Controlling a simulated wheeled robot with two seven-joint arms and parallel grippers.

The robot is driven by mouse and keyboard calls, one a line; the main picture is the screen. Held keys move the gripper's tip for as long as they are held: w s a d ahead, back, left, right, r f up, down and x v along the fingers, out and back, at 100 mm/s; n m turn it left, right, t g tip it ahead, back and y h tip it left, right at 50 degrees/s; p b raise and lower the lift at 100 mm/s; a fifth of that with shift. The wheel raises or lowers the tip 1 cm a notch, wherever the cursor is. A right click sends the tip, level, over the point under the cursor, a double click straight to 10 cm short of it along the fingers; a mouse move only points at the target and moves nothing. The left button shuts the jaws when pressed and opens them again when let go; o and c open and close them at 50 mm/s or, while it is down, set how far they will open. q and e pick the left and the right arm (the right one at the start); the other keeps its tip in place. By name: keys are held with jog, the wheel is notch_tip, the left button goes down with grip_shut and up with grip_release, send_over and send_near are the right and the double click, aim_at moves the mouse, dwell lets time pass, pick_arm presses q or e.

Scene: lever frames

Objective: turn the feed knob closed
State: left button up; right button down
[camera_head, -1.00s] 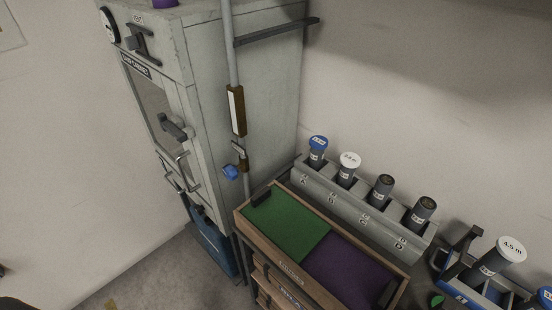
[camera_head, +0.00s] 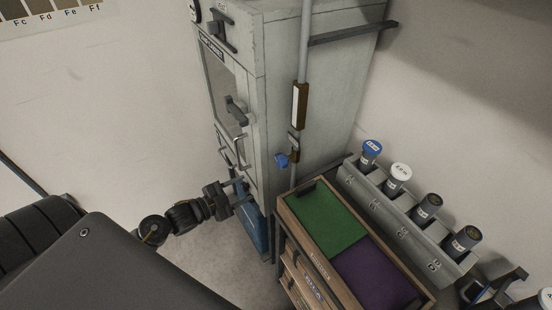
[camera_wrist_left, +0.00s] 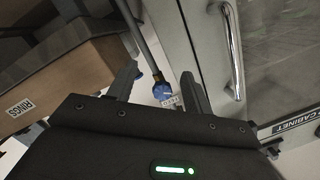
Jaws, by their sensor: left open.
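The blue feed knob (camera_head: 282,160) sits on the grey vertical pipe (camera_head: 302,60) beside the tall pale cabinet. My left gripper (camera_head: 243,192) is in front of the cabinet's lower part, below and left of the knob and apart from it. In the left wrist view the blue knob (camera_wrist_left: 161,91) shows between the two spread fingers of my left gripper (camera_wrist_left: 158,80), beyond them, with a small white label next to it. The left gripper is open and empty. My right gripper is in neither view.
The pale cabinet (camera_head: 275,110) has handles on its front. A wooden drawer unit (camera_head: 287,222) with a green and purple top stands right of the pipe. A rack (camera_head: 385,208) of capped tubes is behind it. Bare floor lies left of the cabinet.

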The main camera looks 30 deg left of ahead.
aim_at(278, 163)
pick_arm(q)
notch_tip(278, 163, up, 8)
jog(key=d+m+h, duration=0.2)
jog(key=d+m, duration=0.1)
jog(key=p+x, duration=0.1)
jog(key=x, duration=0.2)
jog(key=p+x, duration=0.1)
jog(key=x, duration=0.1)
jog(key=p+x, duration=0.1)
jog(key=x, duration=0.2)
jog(key=shift+w+r, duration=0.35)
jog(key=shift+p+x, duration=0.3)
jog(key=shift+x, duration=0.5)
jog(key=shift+f, duration=0.1)
jog(key=shift+c, duration=0.2)
jog(key=c, duration=0.7)
jog(key=shift+o, duration=0.2)
